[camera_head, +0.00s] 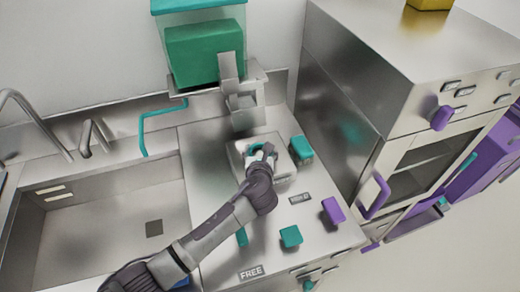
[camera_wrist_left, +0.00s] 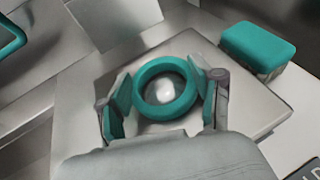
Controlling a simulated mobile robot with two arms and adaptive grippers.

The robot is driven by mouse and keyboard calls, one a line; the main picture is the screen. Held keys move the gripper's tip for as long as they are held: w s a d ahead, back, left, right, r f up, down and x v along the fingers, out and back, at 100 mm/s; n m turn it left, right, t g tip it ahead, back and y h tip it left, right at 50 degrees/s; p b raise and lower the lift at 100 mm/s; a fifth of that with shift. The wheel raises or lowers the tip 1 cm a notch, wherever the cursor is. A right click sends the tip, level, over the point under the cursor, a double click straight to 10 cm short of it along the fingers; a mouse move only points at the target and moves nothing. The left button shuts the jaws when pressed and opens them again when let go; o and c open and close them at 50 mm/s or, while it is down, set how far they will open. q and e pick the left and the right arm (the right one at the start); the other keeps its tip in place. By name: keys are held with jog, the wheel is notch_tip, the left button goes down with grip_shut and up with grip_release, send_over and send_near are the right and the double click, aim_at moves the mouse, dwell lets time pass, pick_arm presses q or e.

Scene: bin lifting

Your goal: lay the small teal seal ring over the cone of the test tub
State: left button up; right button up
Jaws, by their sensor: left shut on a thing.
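My left gripper (camera_head: 262,153) is shut on the teal seal ring (camera_head: 253,149). In the left wrist view the ring (camera_wrist_left: 139,88) lies between the two teal-padded fingers of the gripper (camera_wrist_left: 166,92), its opening facing the camera. A pale rounded tip (camera_wrist_left: 167,89), probably the cone, shows through the opening. The pale square test tub (camera_head: 281,175) is below the gripper, and its flat surface shows in the wrist view (camera_wrist_left: 245,110). I cannot tell whether the ring rests around the cone or is held above it. My right gripper is not in view.
A teal-topped box (camera_head: 302,149) stands close to the right of the tub. A teal block (camera_head: 291,237) and a purple block (camera_head: 333,210) are nearer the front. A grey dispenser (camera_head: 244,105) stands behind; a sink (camera_head: 110,215) is left and a steel oven (camera_head: 350,100) right.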

pick_arm(q)
jog(key=o, duration=1)
jog(key=shift+s, duration=0.15)
jog(key=v, duration=1.1)
jog(key=shift+s+r, duration=0.15)
jog(key=shift+s, duration=0.2)
